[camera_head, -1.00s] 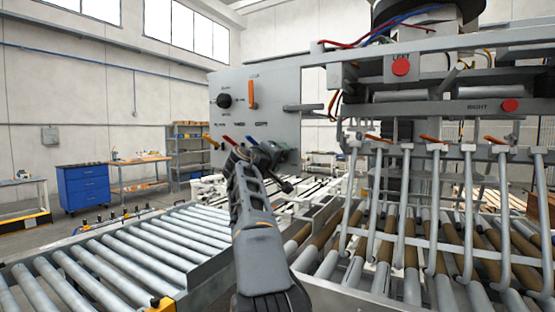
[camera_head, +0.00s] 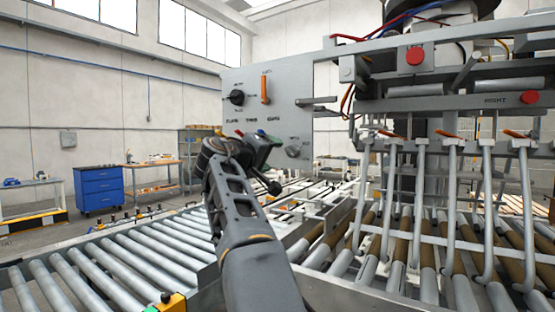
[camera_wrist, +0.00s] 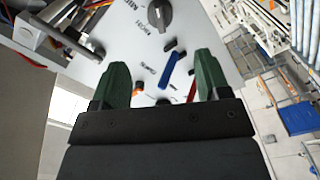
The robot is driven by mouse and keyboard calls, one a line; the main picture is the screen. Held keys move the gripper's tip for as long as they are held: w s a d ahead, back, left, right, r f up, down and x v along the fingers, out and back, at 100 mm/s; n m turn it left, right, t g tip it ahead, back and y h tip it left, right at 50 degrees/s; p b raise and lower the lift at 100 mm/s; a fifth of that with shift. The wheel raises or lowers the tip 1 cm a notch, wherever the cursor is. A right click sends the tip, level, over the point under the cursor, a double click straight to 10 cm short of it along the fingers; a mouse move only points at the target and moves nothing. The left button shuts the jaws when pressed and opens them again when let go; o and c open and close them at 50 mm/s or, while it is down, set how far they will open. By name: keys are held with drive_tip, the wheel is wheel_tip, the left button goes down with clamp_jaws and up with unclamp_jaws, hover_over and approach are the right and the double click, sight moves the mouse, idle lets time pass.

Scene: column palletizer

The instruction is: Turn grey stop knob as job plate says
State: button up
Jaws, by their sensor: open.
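The grey control panel (camera_head: 275,110) stands beyond my arm. A grey knob (camera_head: 293,150) sits on its lower right part. A dark grey knob (camera_wrist: 159,14) shows at the top of the wrist view, beside small lettering; it is likely the same one. My gripper (camera_wrist: 162,78) is open and empty, its green fingers apart, pointing at the panel. In the head view my gripper (camera_head: 265,147) is left of the grey knob and apart from it. No job plate can be made out for certain.
The panel also carries a black knob (camera_head: 236,97) and an orange lever (camera_head: 265,88). Blue (camera_wrist: 170,70) and red (camera_wrist: 192,90) levers stand near my fingers. A roller conveyor (camera_head: 110,260) lies left, and a barred roller frame (camera_head: 440,180) right.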

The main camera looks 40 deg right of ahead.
drive_tip(key=shift+v, duration=1.1)
drive_tip(key=w+a+f+n+t+y, duration=0.1)
drive_tip(key=w+f+y, duration=0.15)
drive_tip(key=f, duration=0.45)
drive_tip(key=w+a+f+n+y, duration=0.1)
drive_tip(key=w+f+y, duration=0.15)
drive_tip(key=f, duration=0.45)
drive_tip(key=s+a+f+n+y+p, duration=0.1)
drive_tip(key=s+a+f+y+p, duration=0.15)
drive_tip(key=a+f+y, duration=0.55)
drive_tip(key=s+a+f+g+y+p, duration=0.1)
drive_tip(key=s+a+f+y+p, duration=0.3)
drive_tip(key=s+a+f+p, duration=0.4)
drive_tip(key=s+a+f, duration=0.5)
drive_tip(key=s+a, duration=0.3)
drive_tip(key=shift+a+n+g+y, duration=0.3)
drive_tip(key=shift+a+g, duration=0.05)
drive_tip(key=shift+g, duration=0.05)
